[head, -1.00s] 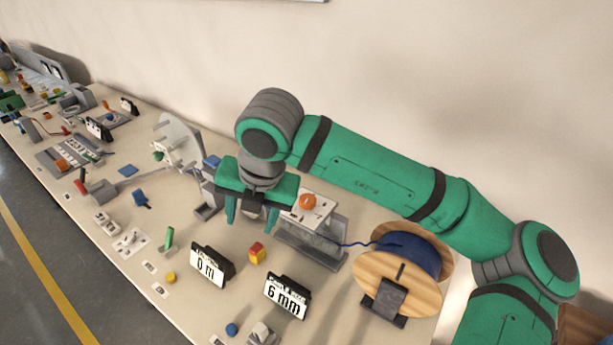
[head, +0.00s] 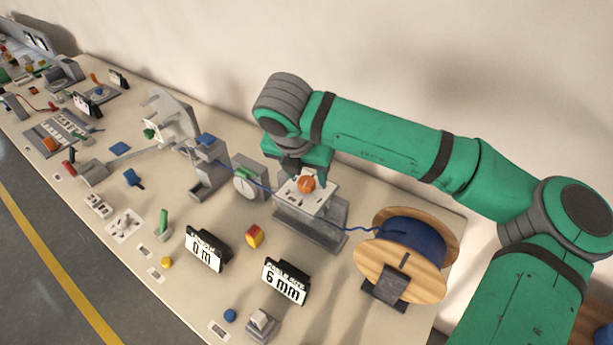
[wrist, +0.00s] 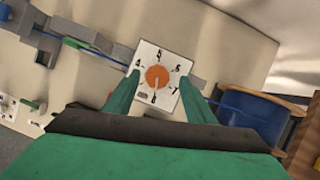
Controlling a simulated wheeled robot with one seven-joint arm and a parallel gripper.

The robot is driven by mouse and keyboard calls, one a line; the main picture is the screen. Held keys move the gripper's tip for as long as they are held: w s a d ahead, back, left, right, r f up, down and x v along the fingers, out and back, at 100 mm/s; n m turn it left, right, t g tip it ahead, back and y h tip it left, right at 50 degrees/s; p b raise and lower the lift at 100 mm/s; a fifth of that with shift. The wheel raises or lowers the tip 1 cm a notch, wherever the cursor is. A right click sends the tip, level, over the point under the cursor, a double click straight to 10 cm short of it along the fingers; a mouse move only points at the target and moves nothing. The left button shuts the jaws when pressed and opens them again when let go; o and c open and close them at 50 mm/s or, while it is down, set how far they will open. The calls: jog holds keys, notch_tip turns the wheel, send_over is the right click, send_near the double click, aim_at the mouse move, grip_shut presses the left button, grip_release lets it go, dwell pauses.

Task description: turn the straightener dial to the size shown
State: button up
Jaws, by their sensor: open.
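The straightener dial is an orange knob (head: 306,184) on a white plate (head: 290,202) atop a grey block. In the wrist view the orange knob (wrist: 157,77) sits amid printed numbers on the white plate (wrist: 148,51); its pale mark points down, toward what looks like the 8. A sign (head: 285,282) reads 6 mm. My gripper (head: 305,172) is at the dial in the head view, partly hidden by the arm. In the wrist view my gripper (wrist: 160,88) is open, its green fingers on either side of the knob, with gaps to it. Whether they are at its height is unclear.
A wooden spool (head: 400,256) with blue cable stands to the right, its cable running to the straightener. A round gauge (head: 246,177) stands left of the dial.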

aim_at(307, 185)
jog(key=shift+w+f, duration=0.2)
jog(key=shift+f, duration=0.35)
jog(key=shift+w+a+f, duration=0.15)
jog(key=shift+a+f, duration=0.05)
jog(key=shift+f, duration=0.4)
jog(key=shift+d, duration=0.1)
jog(key=shift+c, duration=0.6)
jog(key=c, duration=0.9)
